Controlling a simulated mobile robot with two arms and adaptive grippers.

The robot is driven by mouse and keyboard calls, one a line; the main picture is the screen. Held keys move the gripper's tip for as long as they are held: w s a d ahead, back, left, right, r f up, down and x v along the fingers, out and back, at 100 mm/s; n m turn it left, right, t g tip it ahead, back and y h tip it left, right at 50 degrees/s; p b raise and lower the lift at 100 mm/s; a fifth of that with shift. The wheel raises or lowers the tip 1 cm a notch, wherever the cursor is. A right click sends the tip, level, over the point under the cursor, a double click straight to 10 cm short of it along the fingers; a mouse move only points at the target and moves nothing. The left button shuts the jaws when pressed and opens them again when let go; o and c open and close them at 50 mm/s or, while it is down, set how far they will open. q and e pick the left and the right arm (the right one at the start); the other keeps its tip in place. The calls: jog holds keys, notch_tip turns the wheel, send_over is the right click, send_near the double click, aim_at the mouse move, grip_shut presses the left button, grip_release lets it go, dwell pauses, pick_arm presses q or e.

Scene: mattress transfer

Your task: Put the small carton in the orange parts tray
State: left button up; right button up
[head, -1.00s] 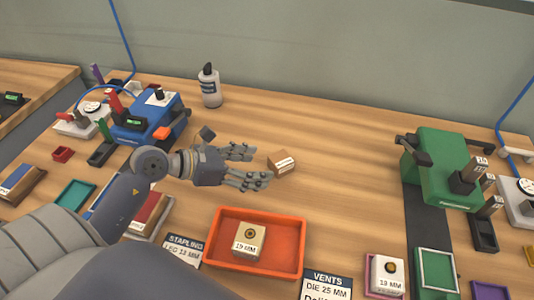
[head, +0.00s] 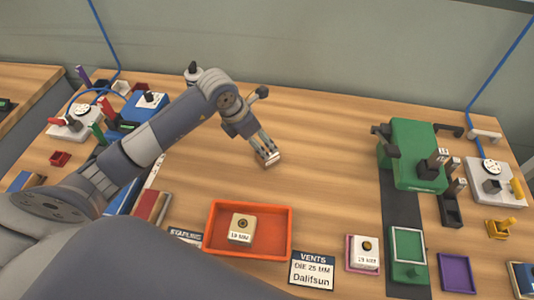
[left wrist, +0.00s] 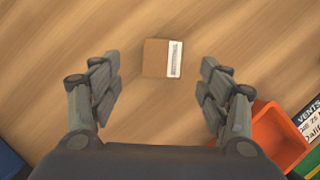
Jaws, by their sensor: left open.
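The small carton (left wrist: 161,58) is a brown box with a white label on one side. In the left wrist view it lies on the bench top, in the gap between my open fingers and apart from both. In the head view it is largely hidden behind my left gripper (head: 264,154), which points down over it and is open. The orange parts tray (head: 284,230) stands nearer the front and holds a block marked 19 MM (head: 241,229). A corner of the tray shows at lower right in the left wrist view (left wrist: 283,140). My right gripper is not in view.
A label card reading VENTS (head: 312,270) lies right of the tray. A green machine (head: 413,155) stands on a dark strip at the right. A blue device (head: 125,120) and small trays sit at the left. The middle of the bench is clear.

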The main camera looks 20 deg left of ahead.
aim_at(267, 151)
pick_arm(q)
jog(key=x, duration=0.4)
jog(key=p+x, duration=0.2)
jog(key=x, duration=0.1)
jog(key=shift+s+d, duration=0.1)
jog(key=shift+s, duration=0.2)
jog(key=shift+w+d+f, duration=0.1)
jog(key=shift+w+f, duration=0.15)
jog(key=shift+f, duration=0.4)
jog(key=shift+c, duration=0.2)
jog(key=c, duration=1.3)
